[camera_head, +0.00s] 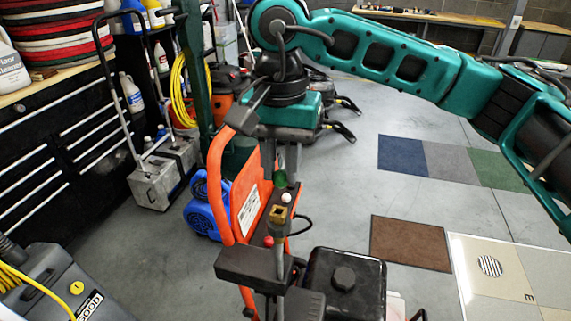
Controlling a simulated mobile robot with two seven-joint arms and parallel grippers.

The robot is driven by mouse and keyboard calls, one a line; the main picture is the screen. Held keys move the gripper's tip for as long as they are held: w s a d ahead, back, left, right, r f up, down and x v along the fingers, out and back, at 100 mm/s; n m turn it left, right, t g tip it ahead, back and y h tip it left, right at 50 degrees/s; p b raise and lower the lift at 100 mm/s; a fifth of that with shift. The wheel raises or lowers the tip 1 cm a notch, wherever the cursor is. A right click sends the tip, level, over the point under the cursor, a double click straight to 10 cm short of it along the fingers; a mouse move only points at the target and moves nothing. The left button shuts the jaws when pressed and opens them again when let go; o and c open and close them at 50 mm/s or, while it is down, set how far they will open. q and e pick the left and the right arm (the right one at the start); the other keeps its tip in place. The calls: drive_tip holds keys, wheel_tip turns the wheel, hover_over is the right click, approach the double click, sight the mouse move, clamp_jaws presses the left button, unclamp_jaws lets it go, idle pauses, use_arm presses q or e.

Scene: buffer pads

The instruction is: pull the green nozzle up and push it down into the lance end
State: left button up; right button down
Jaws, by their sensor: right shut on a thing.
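The green nozzle (280,179) is at the top of the holder panel on an orange-framed machine (248,205). My right gripper (281,172) reaches down from above and is shut on the green nozzle, with a finger on each side. I cannot tell whether the nozzle is still seated in the panel. A brass-coloured square fitting (278,213), which looks like the lance end, faces up just below the nozzle in the picture. The nozzle appears apart from it. My left gripper is not in view.
A white nozzle (286,198) and a red nozzle (268,241) sit close by on the panel. A black engine or tank (345,275) is at lower right. A blue blower (205,215) stands behind left. The floor to the right is mostly open, with coloured mats (447,160).

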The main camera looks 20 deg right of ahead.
sight(278, 176)
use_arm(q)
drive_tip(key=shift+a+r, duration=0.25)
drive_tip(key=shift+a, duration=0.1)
use_arm(e)
drive_tip(key=shift+a+r, duration=0.25)
drive_tip(key=shift+r, duration=0.25)
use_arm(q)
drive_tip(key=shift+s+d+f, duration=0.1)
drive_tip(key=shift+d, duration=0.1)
use_arm(e)
drive_tip(key=shift+f, duration=0.1)
drive_tip(key=shift+f, duration=1.45)
drive_tip(key=shift+f+b, duration=0.6)
drive_tip(key=shift+f, duration=0.8)
use_arm(q)
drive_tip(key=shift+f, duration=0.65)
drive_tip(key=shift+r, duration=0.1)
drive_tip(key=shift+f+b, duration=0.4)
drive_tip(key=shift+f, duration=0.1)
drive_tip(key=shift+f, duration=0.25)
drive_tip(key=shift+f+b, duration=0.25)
drive_tip(key=shift+b, duration=0.25)
